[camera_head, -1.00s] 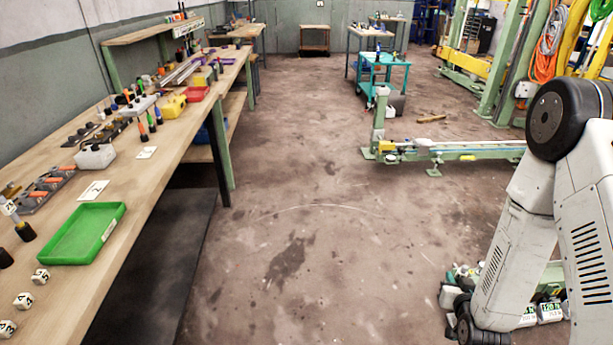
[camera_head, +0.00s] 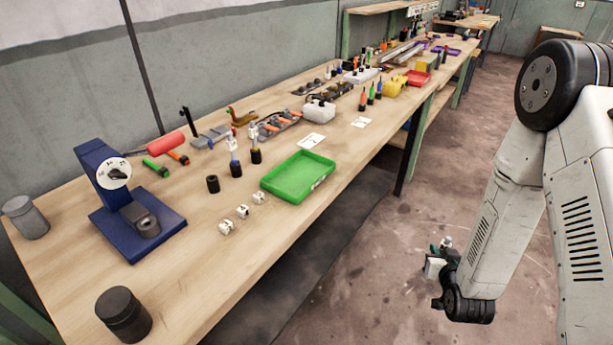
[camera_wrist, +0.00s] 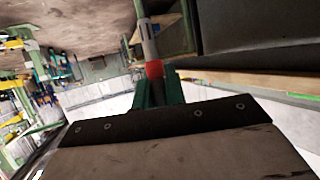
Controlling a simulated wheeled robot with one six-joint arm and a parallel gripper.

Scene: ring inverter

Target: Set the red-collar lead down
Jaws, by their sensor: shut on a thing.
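My gripper (camera_wrist: 158,92) is shut on the red-collar lead (camera_wrist: 150,45), a grey rod with a red band just beyond the green fingers in the wrist view. In the head view my gripper (camera_head: 438,265) is small at lower right, beside the bench and over the floor. A small light-topped piece shows at its top there, too small to make out a collar. The wooden bench (camera_head: 330,190) runs from lower left to the back. Leads with light upper parts stand in black holders (camera_head: 236,168) left of the green tray (camera_head: 300,176).
Numbered white cubes (camera_head: 243,211) lie in front of the tray. A blue stand (camera_head: 130,215), a grey canister (camera_head: 28,218) and a dark canister (camera_head: 122,314) stand at the near left end. Bare bench top lies between the blue stand and the cubes. Floor (camera_head: 470,150) is clear beyond the bench.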

